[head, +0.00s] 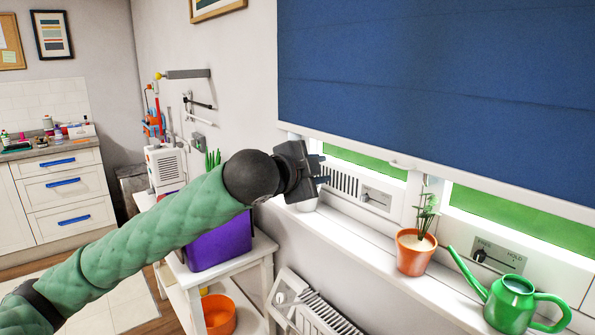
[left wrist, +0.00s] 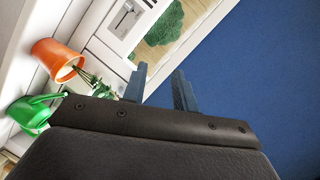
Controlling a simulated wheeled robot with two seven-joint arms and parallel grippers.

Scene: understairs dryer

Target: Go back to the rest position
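My left arm reaches in from the left in a green quilted sleeve. Its dark gripper (head: 320,172) is up by the window, over the left part of the sill and in front of the frame. In the left wrist view the two fingers (left wrist: 160,88) stand apart with nothing between them, and the blue blind (left wrist: 250,80) is beyond them. A pale pot (head: 305,204) on the sill shows just below the gripper and is partly hidden by it. My right gripper is in neither view.
The white sill (head: 365,250) holds an orange pot with a plant (head: 414,252) and a green watering can (head: 510,305). The blue blind (head: 430,90) hangs above. A white side table (head: 262,246) bears a purple box (head: 222,243). A radiator (head: 310,310) stands below the sill.

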